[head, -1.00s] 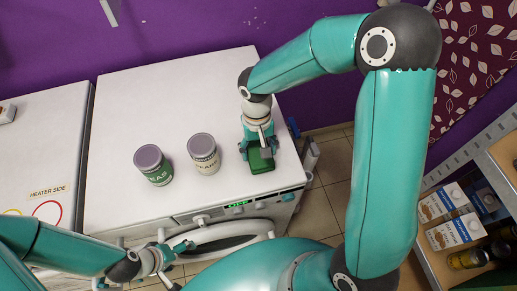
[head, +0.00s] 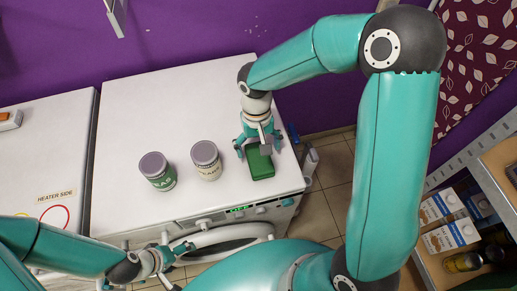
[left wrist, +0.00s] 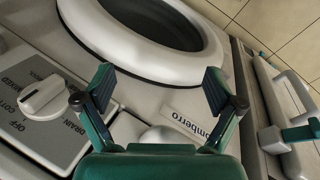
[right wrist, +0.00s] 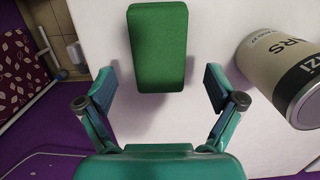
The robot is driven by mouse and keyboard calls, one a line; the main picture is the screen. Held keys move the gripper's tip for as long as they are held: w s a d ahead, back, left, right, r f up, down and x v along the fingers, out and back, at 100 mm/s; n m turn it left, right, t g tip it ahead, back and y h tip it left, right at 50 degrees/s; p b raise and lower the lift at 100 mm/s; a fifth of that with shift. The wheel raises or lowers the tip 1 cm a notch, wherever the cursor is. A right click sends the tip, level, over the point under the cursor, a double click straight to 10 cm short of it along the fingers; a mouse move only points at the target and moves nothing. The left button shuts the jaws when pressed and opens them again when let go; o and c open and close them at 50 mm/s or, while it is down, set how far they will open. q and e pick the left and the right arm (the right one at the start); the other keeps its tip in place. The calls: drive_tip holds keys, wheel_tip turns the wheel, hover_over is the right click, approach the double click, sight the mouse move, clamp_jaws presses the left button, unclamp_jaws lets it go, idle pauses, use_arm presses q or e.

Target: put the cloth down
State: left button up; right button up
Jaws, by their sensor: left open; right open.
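The cloth is a green folded block (head: 260,165) lying on the white machine top near its right front corner. It also shows in the right wrist view (right wrist: 158,47), just beyond the fingertips. My right gripper (head: 257,147) is open, with its fingers spread behind the cloth and nothing between them. My left gripper (head: 180,255) is open and empty in front of the machine's round door, which fills much of the left wrist view (left wrist: 150,30).
A green-labelled jar (head: 157,171) and a cream-labelled jar (head: 206,160) stand on the machine top (head: 150,105), left of the cloth. The back of the top is clear. A shelf with boxes (head: 450,236) stands at the right.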

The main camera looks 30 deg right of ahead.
sight(258, 152)
wheel_tip(258, 152, up, 8)
drive_tip(key=p, duration=0.3)
drive_tip(key=shift+w+d+p, duration=0.15)
drive_tip(key=shift+w+p, duration=0.2)
drive_tip(key=shift+w, duration=0.1)
drive_tip(key=shift+f, duration=0.1)
